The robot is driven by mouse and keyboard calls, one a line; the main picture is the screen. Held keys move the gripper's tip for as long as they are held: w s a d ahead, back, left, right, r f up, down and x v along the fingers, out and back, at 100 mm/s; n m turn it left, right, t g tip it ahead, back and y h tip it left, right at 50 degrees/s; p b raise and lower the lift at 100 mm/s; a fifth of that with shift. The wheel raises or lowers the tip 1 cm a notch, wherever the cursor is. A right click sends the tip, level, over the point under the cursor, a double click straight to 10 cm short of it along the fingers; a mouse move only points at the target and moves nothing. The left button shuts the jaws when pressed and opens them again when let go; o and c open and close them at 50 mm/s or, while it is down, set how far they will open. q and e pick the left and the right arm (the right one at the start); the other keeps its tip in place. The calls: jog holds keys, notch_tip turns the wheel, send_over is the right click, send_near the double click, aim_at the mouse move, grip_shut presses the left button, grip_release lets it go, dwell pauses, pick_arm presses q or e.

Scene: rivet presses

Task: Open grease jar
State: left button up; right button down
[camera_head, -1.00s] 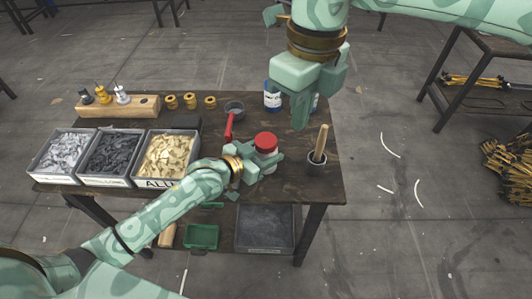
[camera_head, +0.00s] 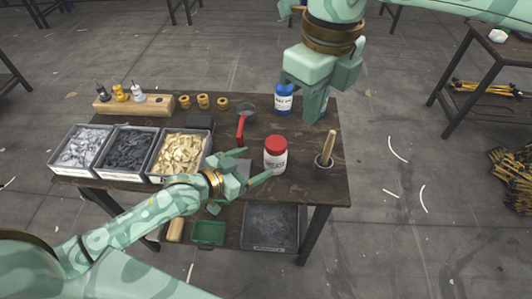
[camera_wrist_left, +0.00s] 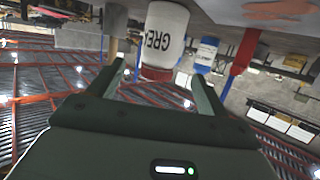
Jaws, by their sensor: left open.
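The grease jar (camera_head: 274,163) is white with a red lid (camera_head: 276,143) on top and stands upright near the table's front right. In the left wrist view the jar (camera_wrist_left: 165,35) appears upside down, ahead of the fingers and between them in the picture. My left gripper (camera_head: 255,165) is open and empty just left of the jar, with its fingers pointing toward it. My right gripper (camera_head: 306,105) hangs above the table's back right, near the blue-labelled bottles; whether its fingers are apart is unclear.
A dark cup with a wooden stick (camera_head: 325,162) stands right of the jar. Blue-labelled bottles (camera_head: 284,97) stand at the back. Three bins of parts, one with brass-coloured pieces (camera_head: 181,152), line the left.

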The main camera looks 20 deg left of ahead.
pick_arm(q)
jog(key=shift+v, duration=1.6)
